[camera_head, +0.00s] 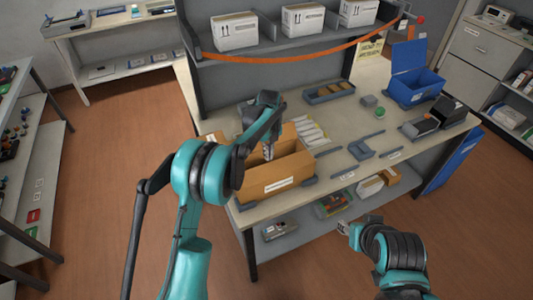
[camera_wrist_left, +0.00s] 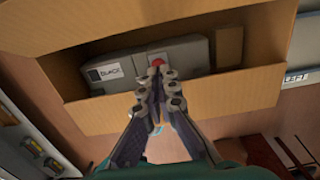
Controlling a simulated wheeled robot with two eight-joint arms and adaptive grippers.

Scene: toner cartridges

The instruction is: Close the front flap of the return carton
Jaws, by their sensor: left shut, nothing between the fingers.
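The return carton (camera_head: 290,178) is a brown cardboard box with a white label on its front, standing open at the table's front left. In the left wrist view, its near cardboard panel (camera_wrist_left: 240,95) crosses the picture; I cannot tell whether this is the front flap or the wall. A grey toner cartridge (camera_wrist_left: 190,62) with a "BLACK" label and a red dot lies inside. My left gripper (camera_head: 267,152) is over the carton opening, shut and empty; its fingertips (camera_wrist_left: 160,78) overlap the cartridge in the wrist view. My right gripper (camera_head: 344,228) is low, in front of the table; its fingers are unclear.
White packets (camera_head: 312,135) lie right of the carton. A blue bin (camera_head: 415,88) with a raised lid stands at the table's back right. A dark tray (camera_head: 328,93) lies at the back. An orange strap (camera_head: 290,60) hangs along the shelf with white boxes (camera_head: 234,31).

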